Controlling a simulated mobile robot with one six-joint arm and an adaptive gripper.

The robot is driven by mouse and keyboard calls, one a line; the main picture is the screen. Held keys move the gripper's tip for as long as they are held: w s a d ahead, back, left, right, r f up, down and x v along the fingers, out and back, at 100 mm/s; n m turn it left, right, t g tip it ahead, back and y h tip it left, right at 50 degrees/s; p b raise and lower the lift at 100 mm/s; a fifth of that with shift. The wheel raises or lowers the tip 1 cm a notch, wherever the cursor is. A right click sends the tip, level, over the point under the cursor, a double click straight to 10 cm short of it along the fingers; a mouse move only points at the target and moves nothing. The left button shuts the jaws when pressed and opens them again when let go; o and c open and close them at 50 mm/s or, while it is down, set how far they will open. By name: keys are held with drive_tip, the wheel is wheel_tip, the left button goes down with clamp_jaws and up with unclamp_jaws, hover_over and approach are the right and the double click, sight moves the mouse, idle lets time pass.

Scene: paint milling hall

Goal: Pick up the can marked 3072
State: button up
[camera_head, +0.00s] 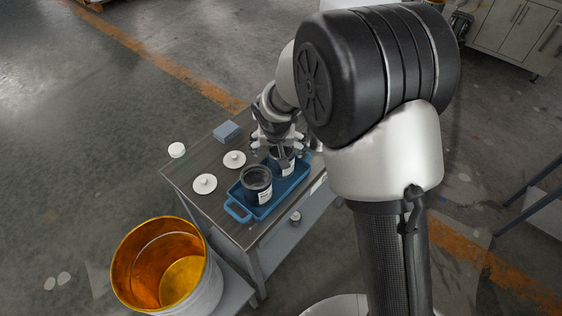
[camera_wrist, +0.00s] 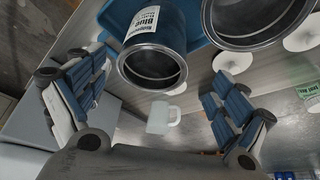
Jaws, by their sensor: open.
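Two dark open-topped cans with white labels stand in a blue tray (camera_head: 238,212). The nearer can (camera_head: 257,180) is clear of my gripper. The farther can (camera_head: 287,163) is partly hidden by my gripper (camera_head: 283,156), which is over it. In the wrist view one can (camera_wrist: 152,65) lies between and beyond my spread fingers (camera_wrist: 158,75); its label reads "Blue", other print too small. I cannot read 3072 on either. My gripper is open and holds nothing.
Two white lids (camera_head: 234,159) (camera_head: 205,183) and a blue-grey block (camera_head: 226,131) lie on the grey table (camera_head: 190,171). A white cup (camera_head: 177,150) is by its far left edge. A large orange-lined bucket (camera_head: 168,265) stands at the front left.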

sight(272, 152)
drive_tip(key=x, duration=0.2)
drive_tip(key=b+x, duration=0.1)
drive_tip(key=x, duration=0.1)
drive_tip(key=b+x, duration=0.1)
drive_tip(key=x, duration=0.1)
drive_tip(key=shift+d+f, duration=0.35)
drive_tip(key=shift+r, duration=0.1)
drive_tip(key=shift+c, duration=0.5)
drive_tip(key=c, duration=1.1)
